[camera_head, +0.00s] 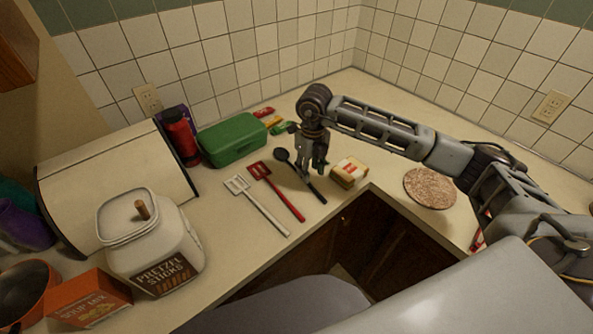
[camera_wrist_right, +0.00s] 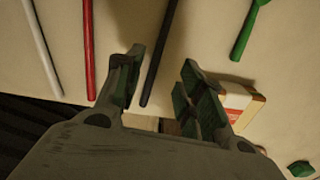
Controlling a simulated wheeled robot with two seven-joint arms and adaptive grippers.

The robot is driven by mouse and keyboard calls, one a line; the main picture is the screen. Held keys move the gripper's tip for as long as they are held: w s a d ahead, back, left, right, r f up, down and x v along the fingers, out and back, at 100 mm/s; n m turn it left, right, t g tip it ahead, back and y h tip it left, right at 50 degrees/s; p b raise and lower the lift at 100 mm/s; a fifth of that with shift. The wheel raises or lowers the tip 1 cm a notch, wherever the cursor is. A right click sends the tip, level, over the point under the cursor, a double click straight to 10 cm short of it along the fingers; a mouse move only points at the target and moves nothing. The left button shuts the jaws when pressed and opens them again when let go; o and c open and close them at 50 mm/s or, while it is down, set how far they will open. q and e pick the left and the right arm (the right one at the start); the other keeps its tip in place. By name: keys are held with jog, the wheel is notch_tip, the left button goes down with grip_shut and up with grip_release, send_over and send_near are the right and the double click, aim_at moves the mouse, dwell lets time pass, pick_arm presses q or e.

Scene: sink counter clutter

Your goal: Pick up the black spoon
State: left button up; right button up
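The black spoon (camera_head: 303,177) lies on the counter, its bowl towards the back and its handle running towards the counter's front edge. My right gripper (camera_head: 311,168) is above the spoon, fingers pointing down. In the right wrist view the dark spoon handle (camera_wrist_right: 158,60) shows between the two open fingertips of that gripper (camera_wrist_right: 165,80), nearer the left finger. Nothing is held. I cannot tell the exact height of the fingers over the handle. My left gripper is not in view.
A red slotted turner (camera_head: 276,190) and a white one (camera_head: 256,205) lie left of the spoon. A small yellow-white package (camera_head: 348,172) sits close on the right. A green box (camera_head: 232,139) stands behind. The counter's front edge drops to an open dark recess (camera_head: 350,235).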

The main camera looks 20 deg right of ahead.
aim_at(310, 183)
jog(key=f, duration=0.1)
jog(key=f+p, duration=0.1)
jog(key=f, duration=0.1)
jog(key=shift+s+a+f, duration=0.15)
jog(key=shift+s, duration=0.25)
jog(key=shift+f, duration=0.6)
jog(key=shift+c, duration=0.3)
grip_shut()
